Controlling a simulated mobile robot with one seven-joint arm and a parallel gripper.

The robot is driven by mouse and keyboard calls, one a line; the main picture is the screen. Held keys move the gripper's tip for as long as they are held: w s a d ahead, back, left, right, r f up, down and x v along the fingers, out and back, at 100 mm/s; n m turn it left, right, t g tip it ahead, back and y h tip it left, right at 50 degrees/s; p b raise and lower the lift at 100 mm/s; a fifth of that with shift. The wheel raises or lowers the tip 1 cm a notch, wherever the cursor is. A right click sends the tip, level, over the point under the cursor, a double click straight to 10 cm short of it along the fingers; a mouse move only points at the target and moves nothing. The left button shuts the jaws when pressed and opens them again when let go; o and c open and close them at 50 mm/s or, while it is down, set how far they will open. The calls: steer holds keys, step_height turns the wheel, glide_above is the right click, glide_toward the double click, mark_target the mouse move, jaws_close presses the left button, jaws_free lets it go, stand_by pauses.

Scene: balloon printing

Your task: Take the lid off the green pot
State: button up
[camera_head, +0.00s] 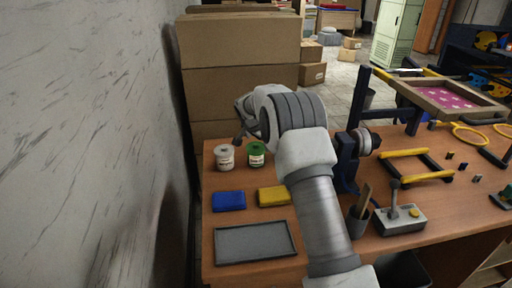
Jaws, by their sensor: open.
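The green pot (256,155) stands upright near the back left of the wooden table, with a pale label on its front. Its top looks green and closed, but it is too small to tell the lid's edge. A white pot (225,158) with a label stands just left of it. My gripper (239,140) is open at the end of my bent arm, behind and a little left of the green pot. It looks apart from the pot; my arm's wrist hides much of it, and its height is hard to tell.
A blue block (229,201) and a yellow block (273,196) lie in front of the pots, with a grey tray (255,242) nearer. Stacked cardboard boxes (240,45) stand behind the table. A wall (90,140) is close on the left. A printing frame (450,97) is right.

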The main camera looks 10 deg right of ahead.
mark_target(259, 148)
steer(key=shift+x, duration=1.7)
steer(key=shift+s, duration=0.1)
steer(key=c, duration=1.4)
